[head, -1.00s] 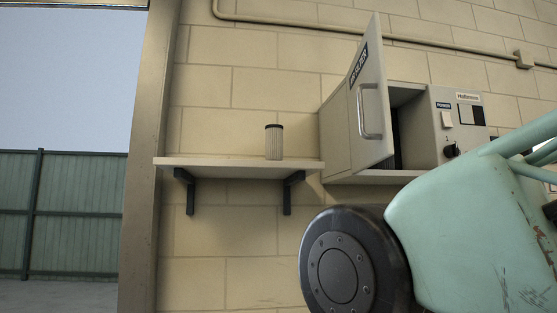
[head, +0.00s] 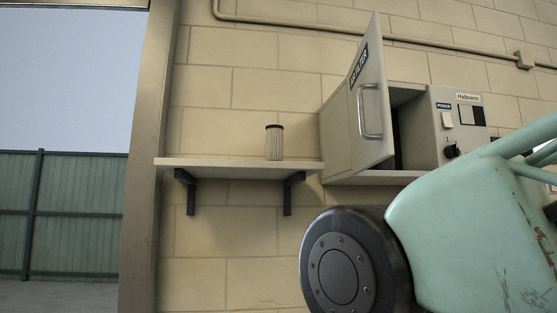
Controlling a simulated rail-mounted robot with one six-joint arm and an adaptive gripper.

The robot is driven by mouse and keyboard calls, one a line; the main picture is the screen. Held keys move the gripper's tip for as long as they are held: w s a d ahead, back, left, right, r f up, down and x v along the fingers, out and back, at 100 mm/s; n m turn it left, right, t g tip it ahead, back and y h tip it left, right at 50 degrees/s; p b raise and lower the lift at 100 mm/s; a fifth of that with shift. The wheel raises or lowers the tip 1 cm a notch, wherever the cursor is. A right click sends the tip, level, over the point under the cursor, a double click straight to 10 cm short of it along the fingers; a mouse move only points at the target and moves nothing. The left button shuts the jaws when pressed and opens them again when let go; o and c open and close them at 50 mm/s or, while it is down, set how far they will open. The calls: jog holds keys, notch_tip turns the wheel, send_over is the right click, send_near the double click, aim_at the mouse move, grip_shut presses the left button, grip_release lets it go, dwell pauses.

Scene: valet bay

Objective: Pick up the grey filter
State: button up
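The grey filter (head: 274,144) is a small pleated cylinder with a dark cap. It stands upright on the wall shelf (head: 215,163), right of the shelf's middle, in the head view. Nothing touches its sides. My gripper is not in view. Only a large part of my pale green arm, with a dark round joint cover, shows at the lower right, well apart from the filter.
A grey cabinet (head: 340,147) with its door (head: 370,100) swung open stands right of the shelf. A control panel (head: 461,125) with a knob is at its right. The shelf's left part is bare. A pipe (head: 300,24) runs along the wall above.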

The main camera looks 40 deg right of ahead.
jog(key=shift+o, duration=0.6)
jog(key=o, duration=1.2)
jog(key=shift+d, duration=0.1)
